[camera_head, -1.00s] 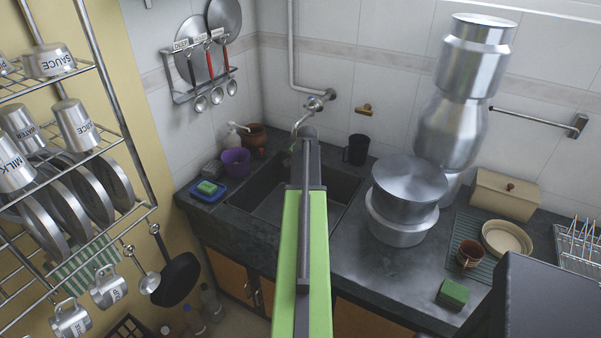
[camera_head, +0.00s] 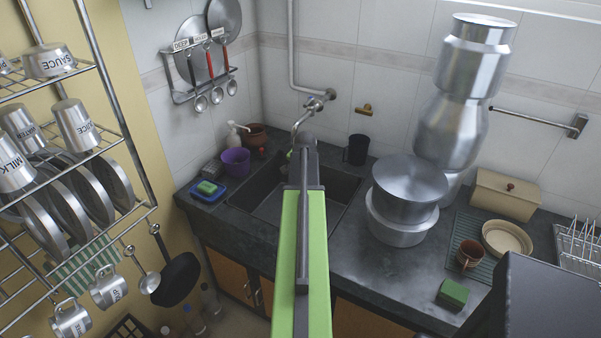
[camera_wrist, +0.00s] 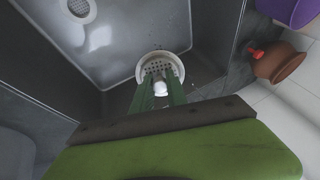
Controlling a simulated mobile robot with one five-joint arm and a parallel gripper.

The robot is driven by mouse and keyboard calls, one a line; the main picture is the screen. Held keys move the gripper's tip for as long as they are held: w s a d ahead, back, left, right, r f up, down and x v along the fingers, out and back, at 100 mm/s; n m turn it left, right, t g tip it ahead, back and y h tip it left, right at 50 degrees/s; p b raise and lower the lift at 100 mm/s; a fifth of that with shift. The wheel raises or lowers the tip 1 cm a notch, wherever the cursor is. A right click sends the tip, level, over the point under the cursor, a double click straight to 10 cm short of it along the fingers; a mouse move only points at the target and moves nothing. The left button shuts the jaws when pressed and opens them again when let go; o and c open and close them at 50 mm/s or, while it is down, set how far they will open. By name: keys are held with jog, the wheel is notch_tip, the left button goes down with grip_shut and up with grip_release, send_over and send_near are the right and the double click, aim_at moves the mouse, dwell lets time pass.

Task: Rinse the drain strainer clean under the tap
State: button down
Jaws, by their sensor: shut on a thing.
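The drain strainer (camera_wrist: 168,57), a round pale cup with a perforated base, shows in the wrist view at the fingertips. My gripper (camera_wrist: 160,90) is shut on it, with a green finger on each side of a small white knob-like part. The strainer is held over the dark grey sink (camera_head: 258,196); its height above the basin is unclear. In the head view my arm hides the strainer and most of the gripper. The metal tap (camera_head: 302,119) projects from the wall just above my arm's far end. I cannot tell whether water is running.
The sink's drain hole (camera_wrist: 78,8) shows in the wrist view. A purple cup (camera_head: 236,161) and brown pot (camera_head: 255,136) stand left of the sink. A black mug (camera_head: 356,149) and large steel pots (camera_head: 398,230) stand right. The front counter right of the sink has some free room.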

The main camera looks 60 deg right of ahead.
jog(key=a, duration=0.1)
jog(key=s+a, duration=0.2)
jog(key=shift+s+a, duration=0.25)
jog(key=shift+a, duration=0.15)
dwell(1.1)
jog(key=s+a+r+p, duration=0.2)
jog(key=a+r+p, duration=0.2)
jog(key=shift+s, duration=0.4)
